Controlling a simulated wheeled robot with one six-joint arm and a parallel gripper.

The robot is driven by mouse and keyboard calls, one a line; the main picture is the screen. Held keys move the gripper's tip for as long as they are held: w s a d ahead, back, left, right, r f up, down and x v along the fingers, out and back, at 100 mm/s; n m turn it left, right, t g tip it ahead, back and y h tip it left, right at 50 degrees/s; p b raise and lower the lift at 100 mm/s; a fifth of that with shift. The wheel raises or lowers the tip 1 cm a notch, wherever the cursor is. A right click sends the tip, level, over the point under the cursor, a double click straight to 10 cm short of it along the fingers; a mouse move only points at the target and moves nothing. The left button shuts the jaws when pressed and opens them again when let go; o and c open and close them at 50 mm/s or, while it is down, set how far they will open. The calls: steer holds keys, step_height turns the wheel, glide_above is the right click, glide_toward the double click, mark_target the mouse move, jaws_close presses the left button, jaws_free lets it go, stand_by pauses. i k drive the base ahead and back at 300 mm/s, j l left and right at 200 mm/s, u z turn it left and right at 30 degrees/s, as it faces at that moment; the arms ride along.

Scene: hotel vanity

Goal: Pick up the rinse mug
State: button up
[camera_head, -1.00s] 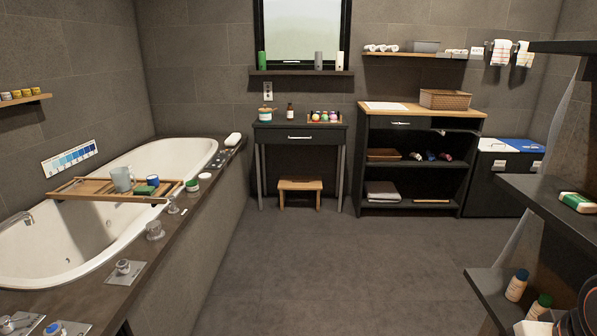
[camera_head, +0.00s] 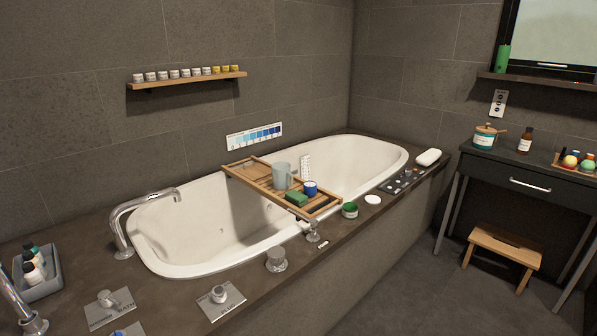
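A pale grey-blue mug (camera_head: 281,176) with a handle on its right stands upright on the wooden bath tray (camera_head: 322,209). The tray lies across the white bathtub (camera_head: 186,232). A green block (camera_head: 297,199) and a small blue jar (camera_head: 310,188) sit on the tray just right of the mug. A white upright item with small marks stands behind the jar. I cannot tell whether this mug is the rinse mug. My gripper is not in view.
The tub's dark rim (camera_head: 346,232) holds a green-topped tub (camera_head: 349,210), a white disc (camera_head: 373,199) and metal fittings. A curved faucet (camera_head: 124,222) rises at left. A dark table (camera_head: 529,185) and wooden stool (camera_head: 506,246) stand right. Floor between is clear.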

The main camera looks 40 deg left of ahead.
mark_target(284, 178)
steer(key=i+u, duration=0.3)
steer(key=i, duration=0.45)
steer(key=i+l+u, duration=0.25)
steer(key=i, duration=0.5)
steer(key=i+u, duration=0.25)
steer(key=u, duration=0.2)
steer(key=i+l+u, duration=0.1)
steer(key=i+u, duration=0.15)
steer(key=u, duration=0.25)
steer(key=i+l+u, duration=0.2)
steer(key=u, duration=0.25)
steer(key=i+l+u, duration=0.2)
steer(key=u, duration=0.3)
steer(key=i+l+u, duration=0.1)
steer(key=l+u, duration=0.35)
steer(key=i+l+u, duration=0.1)
steer(key=l+u, duration=0.15)
steer(key=u, duration=0.25)
